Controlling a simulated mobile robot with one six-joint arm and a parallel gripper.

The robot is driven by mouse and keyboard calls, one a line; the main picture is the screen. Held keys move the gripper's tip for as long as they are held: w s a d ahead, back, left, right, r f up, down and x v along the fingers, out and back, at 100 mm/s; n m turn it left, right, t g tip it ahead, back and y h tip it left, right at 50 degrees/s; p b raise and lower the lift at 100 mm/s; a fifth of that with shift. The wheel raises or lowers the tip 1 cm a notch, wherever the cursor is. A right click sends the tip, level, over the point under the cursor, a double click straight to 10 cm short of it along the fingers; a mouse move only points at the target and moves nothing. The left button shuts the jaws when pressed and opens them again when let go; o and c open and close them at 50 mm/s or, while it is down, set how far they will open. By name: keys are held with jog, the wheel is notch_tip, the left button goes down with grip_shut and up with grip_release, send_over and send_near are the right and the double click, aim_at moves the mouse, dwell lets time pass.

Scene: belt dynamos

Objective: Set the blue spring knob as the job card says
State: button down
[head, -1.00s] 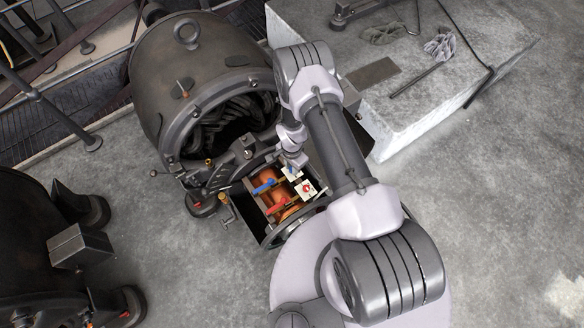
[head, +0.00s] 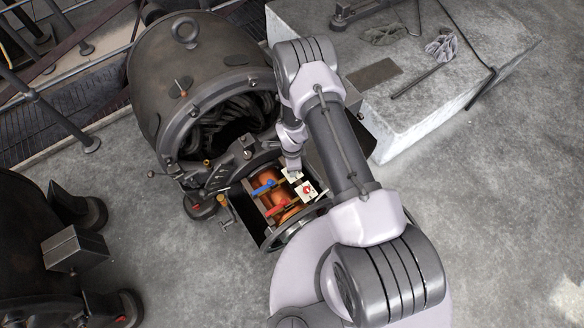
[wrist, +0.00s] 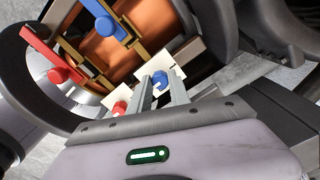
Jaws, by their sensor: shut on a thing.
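The blue spring knob (wrist: 158,79) sits on a white dial plate (wrist: 176,74) in the wrist view. My gripper (wrist: 161,84) is shut on the blue knob, with one finger at each side. The knob has a pale slot or mark, but the fingers and the angle keep its setting from being read. In the head view my gripper covers most of the blue knob, and its white plate (head: 292,174) shows beside it. No job card can be made out in either view.
A red knob (wrist: 119,107) on its own white plate sits close to my left finger. A blue lever (wrist: 105,24) and a red lever (wrist: 45,48) cross the copper drum (wrist: 135,20). The dark dynamo housing (head: 190,65) stands behind. Grey floor is clear at right.

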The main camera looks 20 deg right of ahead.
dwell(0.5)
jog(key=c, duration=1.2)
grip_release()
notch_tip(320, 180, up, 18)
jog(key=p, duration=0.6)
jog(key=shift+f, duration=0.25)
